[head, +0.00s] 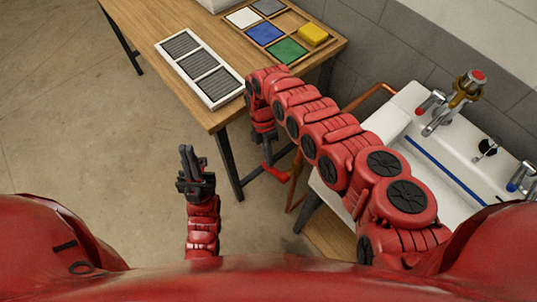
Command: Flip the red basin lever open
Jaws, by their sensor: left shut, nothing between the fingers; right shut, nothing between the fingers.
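A red lever (281,174) shows low beside the table leg, near the copper pipe under the basin. It looks like a short red bar, seen from above. My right arm reaches across from the right, and its gripper (267,155) points down just above the lever. The gripper is shut with nothing in it. I cannot tell whether its tips touch the lever. My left gripper (187,158) is shut and empty, pointing up over the open floor, away from the lever. The white basin (408,127) stands at the right, partly hidden by my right arm.
A wooden table (190,92) holds a grey-slatted white panel (201,67) and a tray with coloured tiles and a yellow block (313,34). On the basin are a red-marked tap (432,102), a brass valve with a red cap (468,90) and a blue-marked tap (522,177). The left floor is clear.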

